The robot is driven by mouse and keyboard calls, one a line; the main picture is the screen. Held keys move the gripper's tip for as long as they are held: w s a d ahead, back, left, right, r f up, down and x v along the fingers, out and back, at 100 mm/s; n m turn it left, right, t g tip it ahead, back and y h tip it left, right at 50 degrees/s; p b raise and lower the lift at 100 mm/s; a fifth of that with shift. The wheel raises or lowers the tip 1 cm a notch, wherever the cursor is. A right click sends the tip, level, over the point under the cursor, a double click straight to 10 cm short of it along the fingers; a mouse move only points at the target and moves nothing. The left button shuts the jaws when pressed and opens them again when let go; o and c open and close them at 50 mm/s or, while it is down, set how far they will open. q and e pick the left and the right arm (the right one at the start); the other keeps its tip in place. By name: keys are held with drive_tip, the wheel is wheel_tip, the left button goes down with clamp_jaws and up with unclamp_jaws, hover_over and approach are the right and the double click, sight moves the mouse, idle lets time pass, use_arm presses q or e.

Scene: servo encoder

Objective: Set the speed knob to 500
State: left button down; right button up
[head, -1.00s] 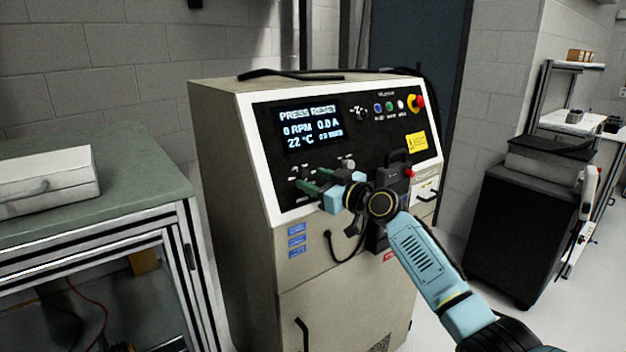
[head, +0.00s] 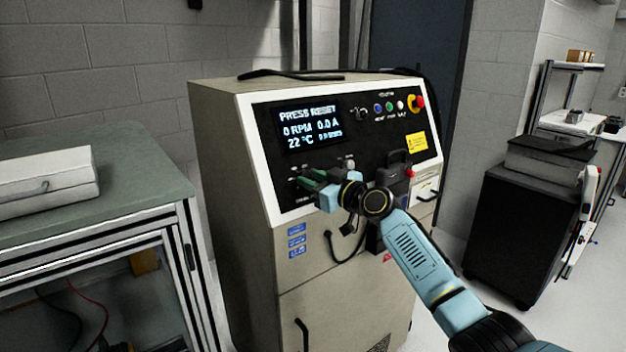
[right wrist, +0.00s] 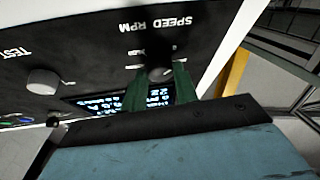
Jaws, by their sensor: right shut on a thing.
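The speed knob (right wrist: 160,73) is dark and sits under the upside-down "SPEED RPM" label in the right wrist view. My right gripper (right wrist: 160,85) has its green fingers on either side of the knob and is shut on it. In the head view my right gripper (head: 308,181) is at the lower left of the black control panel (head: 350,125), and the knob is hidden there by the fingers. The display (head: 311,125) reads PRESS RESET, 0 RPM, 0.0 A and 22 °C. My left gripper is not in view.
A grey "TEST" knob (right wrist: 43,81) is beside the speed knob. Small coloured buttons (head: 390,107) and a red stop button (head: 417,103) are at the panel's upper right. A green-topped bench (head: 130,190) stands left of the cabinet (head: 235,180), a black cart (head: 510,230) right.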

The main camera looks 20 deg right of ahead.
drive_tip(key=m+h+p, duration=0.2)
drive_tip(key=m+p, duration=0.2)
drive_tip(key=m+t+h+p, duration=0.1)
drive_tip(key=m+h+p, duration=0.1)
drive_tip(key=m+p, duration=0.2)
drive_tip(key=m+h+p, duration=0.1)
drive_tip(key=m+p, duration=0.3)
drive_tip(key=p, duration=0.2)
drive_tip(key=shift+s+a+r+h, duration=0.1)
drive_tip(key=shift+a+r+h, duration=0.15)
drive_tip(key=shift+a+h, duration=0.15)
drive_tip(key=shift+f+m+h+p, duration=0.15)
drive_tip(key=shift+m+h+p, duration=0.25)
drive_tip(key=shift+m+p, duration=0.7)
drive_tip(key=o, duration=1)
drive_tip(key=shift+c, duration=0.2)
drive_tip(key=shift+s, duration=0.1)
drive_tip(key=s+d, duration=0.1)
drive_tip(key=s, duration=1.2)
drive_tip(key=shift+r+b, duration=0.35)
drive_tip(key=shift+r, duration=0.05)
